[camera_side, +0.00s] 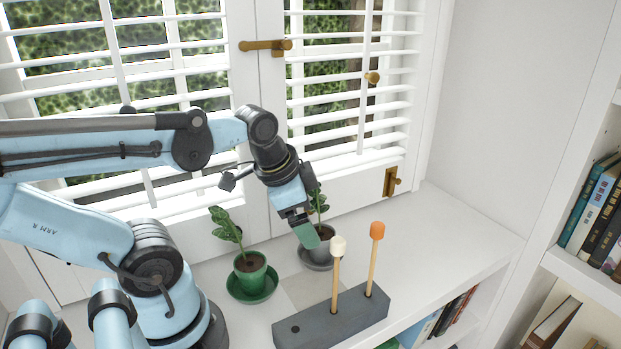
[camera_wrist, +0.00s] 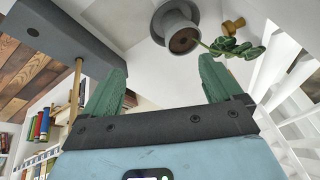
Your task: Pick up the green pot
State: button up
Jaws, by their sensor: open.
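The green pot (camera_side: 250,279) stands upright on a green saucer (camera_side: 239,296) on the white sill in the side view, with a leafy plant (camera_side: 228,226) in it. It does not show in the wrist view. My gripper (camera_side: 308,236) is above the sill, to the right of the green pot and apart from it. In the wrist view my gripper (camera_wrist: 158,84) has its two green fingers spread, with nothing between them. In the side view the gripper partly hides a grey pot (camera_side: 322,256) with a plant.
The grey pot (camera_wrist: 175,22) stands upright ahead of the fingers in the wrist view. A dark grey block (camera_side: 340,317) at the front edge holds a white-topped stick (camera_side: 336,275) and an orange-topped stick (camera_side: 374,262). Window blinds rise behind. The sill's right side is clear.

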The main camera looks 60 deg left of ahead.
jog(key=s+a+r+m+g, duration=0.2)
jog(key=s+a+m+g, duration=0.15)
jog(key=s+m, duration=0.35)
jog(key=g, duration=0.1)
send_over(250, 265)
jog(key=shift+h, duration=0.4)
jog(key=f, duration=0.6)
jog(key=shift+w+d+f, duration=0.2)
jog(key=shift+f, duration=0.2)
jog(key=shift+s+d+f, duration=0.1)
jog(key=shift+s+f, duration=0.05)
jog(key=shift+f, duration=0.7)
jog(key=shift+s+f, duration=0.1)
jog(key=shift+f, duration=1.75)
jog(key=c, duration=1.3)
